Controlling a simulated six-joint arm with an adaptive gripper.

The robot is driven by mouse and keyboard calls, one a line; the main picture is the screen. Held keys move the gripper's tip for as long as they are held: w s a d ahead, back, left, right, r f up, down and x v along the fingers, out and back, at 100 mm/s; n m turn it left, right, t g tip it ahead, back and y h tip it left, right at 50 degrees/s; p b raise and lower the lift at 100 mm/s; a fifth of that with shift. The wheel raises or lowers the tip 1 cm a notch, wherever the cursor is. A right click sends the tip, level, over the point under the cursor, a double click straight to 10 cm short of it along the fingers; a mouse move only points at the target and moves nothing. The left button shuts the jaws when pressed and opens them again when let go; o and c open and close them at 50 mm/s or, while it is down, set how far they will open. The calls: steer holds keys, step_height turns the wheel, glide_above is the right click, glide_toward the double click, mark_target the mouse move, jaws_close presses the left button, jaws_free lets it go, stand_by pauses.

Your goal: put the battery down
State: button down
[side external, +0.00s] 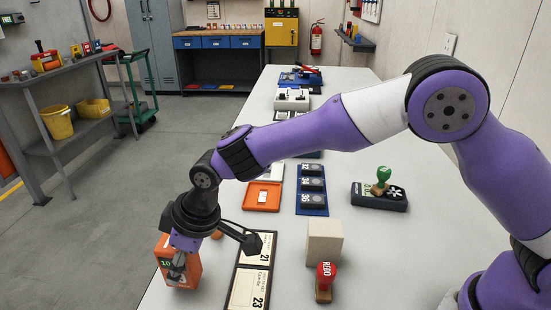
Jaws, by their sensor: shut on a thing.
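My gripper (178,268) is at the left edge of the pale table, pointing down and shut. An orange block (165,255) with a white 10 on it shows right at the fingers, which cover part of its front. No other thing that looks like a battery shows there, but I cannot tell for certain that this block is the battery. I also cannot tell whether its underside touches the table.
Right of my gripper lies a dark-framed board (246,290) with cards numbered 21 and 23. Beyond are an orange tray (262,196) and a blue rack (313,208). A beige block (324,242) and red-topped stamp (325,280) stand right. The table's front right is clear.

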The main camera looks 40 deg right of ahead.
steer(key=shift+f, duration=0.7)
steer(key=shift+c, duration=1.6)
jaws_free()
steer(key=shift+f, duration=0.15)
steer(key=s+d+r+m, duration=0.1)
steer(key=s+d+r, duration=0.1)
steer(key=d+r, duration=0.35)
steer(key=s+d+r, duration=0.2)
steer(key=r, duration=0.6)
steer(key=s+d+m+t+h, duration=0.1)
steer(key=s+d+m, duration=0.3)
steer(key=s+d, duration=0.3)
steer(key=s+d+r+m+t+h, duration=0.1)
steer(key=s+d+m, duration=0.3)
steer(key=d, duration=0.9)
steer(key=s+h, duration=0.1)
steer(key=s, duration=0.2)
steer(key=shift+d+r, duration=0.2)
steer(key=shift+d, duration=0.1)
